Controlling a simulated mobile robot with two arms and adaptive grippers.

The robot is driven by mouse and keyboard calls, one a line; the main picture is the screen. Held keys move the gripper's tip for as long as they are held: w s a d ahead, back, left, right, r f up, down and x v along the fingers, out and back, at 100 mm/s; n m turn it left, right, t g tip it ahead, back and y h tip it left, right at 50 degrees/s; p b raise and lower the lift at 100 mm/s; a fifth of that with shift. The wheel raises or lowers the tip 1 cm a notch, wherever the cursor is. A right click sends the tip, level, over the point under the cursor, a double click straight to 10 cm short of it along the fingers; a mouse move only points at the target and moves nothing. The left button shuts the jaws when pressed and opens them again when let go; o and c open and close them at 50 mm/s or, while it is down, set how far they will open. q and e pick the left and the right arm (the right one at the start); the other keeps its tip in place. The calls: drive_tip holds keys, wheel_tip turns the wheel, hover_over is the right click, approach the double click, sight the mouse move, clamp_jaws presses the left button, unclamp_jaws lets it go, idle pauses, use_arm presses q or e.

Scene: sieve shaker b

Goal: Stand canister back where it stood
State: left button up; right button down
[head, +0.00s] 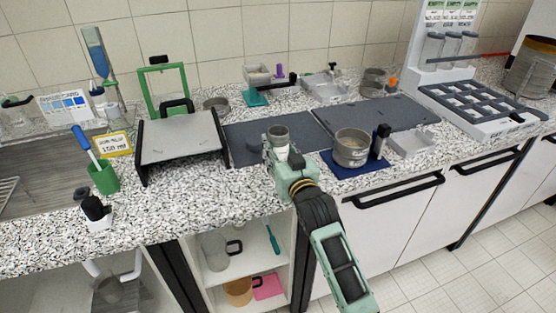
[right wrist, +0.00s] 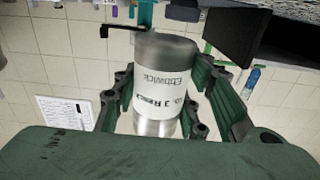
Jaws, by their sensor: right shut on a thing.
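The canister is a small grey metal cylinder (head: 278,133) with a white printed label. It is in my right gripper (head: 279,152), near the front of the counter at the left dark mat (head: 244,143). In the right wrist view the canister (right wrist: 160,90) sits between the two green fingers of the right gripper (right wrist: 162,100), which is shut on it. Its label appears upside down there. The gripper partly hides the canister's lower part in the head view, so I cannot tell whether it touches the mat. My left gripper is not in view.
Right of the canister, a round metal sieve (head: 351,147) and a dark cylinder (head: 381,140) stand on a blue mat (head: 347,171). A grey platform (head: 180,138) stands left. The right dark mat (head: 375,119) is mostly bare.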

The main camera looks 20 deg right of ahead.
drive_tip(key=shift+f, duration=1.95)
drive_tip(key=c, duration=1.5)
unclamp_jaws()
drive_tip(key=shift+f, duration=0.25)
drive_tip(key=shift+c, duration=0.2)
drive_tip(key=o, duration=0.5)
drive_tip(key=shift+c, duration=0.2)
drive_tip(key=shift+r, duration=0.1)
drive_tip(key=shift+r, duration=0.2)
drive_tip(key=s, duration=1.2)
drive_tip(key=shift+d+b, duration=0.15)
drive_tip(key=shift+b, duration=0.25)
drive_tip(key=shift+f, duration=0.15)
